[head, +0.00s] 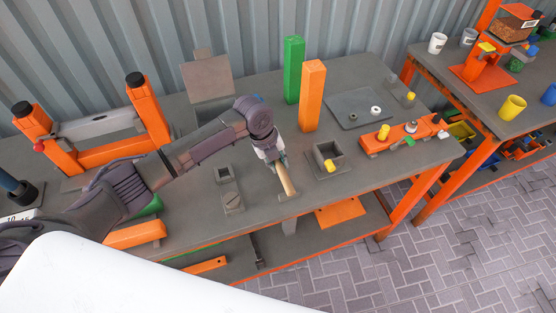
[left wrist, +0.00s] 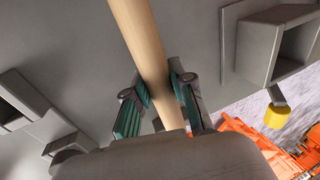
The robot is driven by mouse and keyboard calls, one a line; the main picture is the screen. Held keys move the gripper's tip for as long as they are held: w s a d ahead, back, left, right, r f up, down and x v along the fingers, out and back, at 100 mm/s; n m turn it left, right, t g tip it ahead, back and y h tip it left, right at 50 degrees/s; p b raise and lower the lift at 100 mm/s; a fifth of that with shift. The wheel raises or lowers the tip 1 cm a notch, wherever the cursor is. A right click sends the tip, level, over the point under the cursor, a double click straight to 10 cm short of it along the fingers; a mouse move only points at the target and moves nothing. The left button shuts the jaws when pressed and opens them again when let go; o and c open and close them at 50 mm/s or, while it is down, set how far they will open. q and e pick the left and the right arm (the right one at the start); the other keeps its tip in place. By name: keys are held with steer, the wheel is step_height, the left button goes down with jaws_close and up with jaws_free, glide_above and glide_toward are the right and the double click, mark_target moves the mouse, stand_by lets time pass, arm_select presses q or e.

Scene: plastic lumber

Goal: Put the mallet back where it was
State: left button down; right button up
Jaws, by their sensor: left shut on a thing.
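My left gripper (head: 279,166) is shut on the pale wooden handle (head: 287,181) of the mallet, near the front edge of the grey workbench (head: 330,205). In the left wrist view the two fingers (left wrist: 163,100) press on the handle (left wrist: 147,40) from both sides. The handle slants between them. In the head view a grey block, seemingly the mallet's head (head: 288,197), shows at the handle's lower end, close to the bench top. I cannot tell whether it touches the bench. My right gripper is not in view.
Left of the mallet is a grey block holder (head: 233,203). Right of it is an open grey box (head: 327,158) with a yellow knob. Orange (head: 312,95) and green (head: 293,70) posts stand behind. An orange rack (head: 390,140) is at right, an orange frame (head: 151,115) at left.

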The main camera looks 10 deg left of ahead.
arm_select(q)
steer(key=c, duration=1)
jaws_free()
steer(key=shift+f, duration=0.1)
steer(key=b+v, duration=0.1)
steer(key=v, duration=1.1)
steer(key=shift+b, duration=0.35)
